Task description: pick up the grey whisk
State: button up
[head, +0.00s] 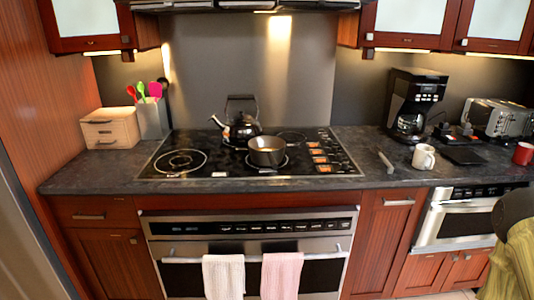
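A small, slim grey object (386,162) lies on the dark countertop, right of the cooktop and just left of a white mug. It may be the grey whisk, but it is too small to make out wires or a handle. A grey utensil holder (152,120) at the back left holds red, green, pink and black utensils; I cannot make out a whisk among them. The fingers of my gripper are not in view.
A white mug (423,157), coffee maker (414,102), toaster (496,118) and red mug (523,153) stand on the right counter. A pot (267,152) and kettle (240,127) sit on the cooktop. A wooden box (108,128) stands left. An olive shape fills the lower right corner.

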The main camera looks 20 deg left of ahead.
aim_at(389, 171)
jog(key=u, duration=0.7)
jog(key=i, duration=1.75)
jog(key=z, duration=0.8)
